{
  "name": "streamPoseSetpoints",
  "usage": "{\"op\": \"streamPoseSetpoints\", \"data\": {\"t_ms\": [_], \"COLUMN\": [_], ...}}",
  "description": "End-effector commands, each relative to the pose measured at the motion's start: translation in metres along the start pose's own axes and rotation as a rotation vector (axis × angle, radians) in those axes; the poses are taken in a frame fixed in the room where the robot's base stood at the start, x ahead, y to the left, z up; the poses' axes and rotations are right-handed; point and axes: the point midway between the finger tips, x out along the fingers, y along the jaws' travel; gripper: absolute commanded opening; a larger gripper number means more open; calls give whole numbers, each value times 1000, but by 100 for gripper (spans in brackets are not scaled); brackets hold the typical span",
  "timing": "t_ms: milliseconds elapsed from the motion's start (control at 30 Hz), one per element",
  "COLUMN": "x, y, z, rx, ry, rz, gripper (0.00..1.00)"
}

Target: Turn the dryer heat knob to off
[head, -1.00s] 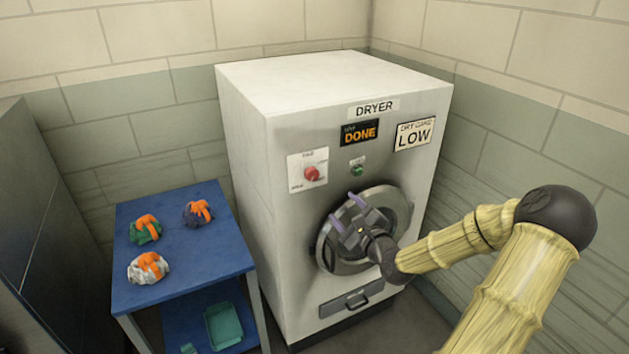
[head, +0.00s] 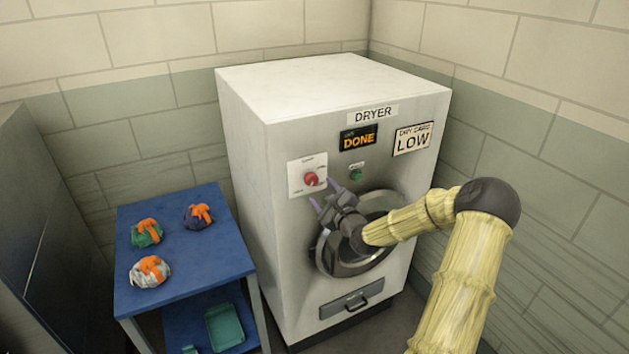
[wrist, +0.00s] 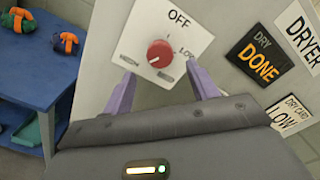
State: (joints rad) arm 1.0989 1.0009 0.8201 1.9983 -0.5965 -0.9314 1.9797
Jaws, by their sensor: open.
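The red heat knob (head: 311,179) sits on a white plate on the upper left of the dryer's front (head: 290,240). In the wrist view the knob (wrist: 160,53) shows between and beyond the two purple fingers, with "OFF" at the top of the plate and a "LOW" mark at its right. My gripper (head: 325,199) is open and empty, just below and right of the knob plate in the head view. In the wrist view my gripper (wrist: 162,92) has its fingers spread either side of the knob, apart from it.
The dryer display (head: 358,138) reads "DONE" and a card (head: 412,139) reads "LOW". A green button (head: 356,174) is right of the knob. The round door (head: 385,214) is behind my arm. A blue table (head: 205,258) with several tied bundles stands left.

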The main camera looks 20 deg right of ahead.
Motion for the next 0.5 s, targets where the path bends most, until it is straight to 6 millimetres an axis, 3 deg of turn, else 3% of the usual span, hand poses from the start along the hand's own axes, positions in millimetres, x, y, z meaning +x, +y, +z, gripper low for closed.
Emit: {"op": "streamPoseSetpoints", "data": {"t_ms": [300, 500], "x": [49, 61], "y": [-1, -1], "z": [2, 0], "rx": [0, 1], "ry": [-1, 1], "rz": [0, -1], "gripper": [59, 59]}}
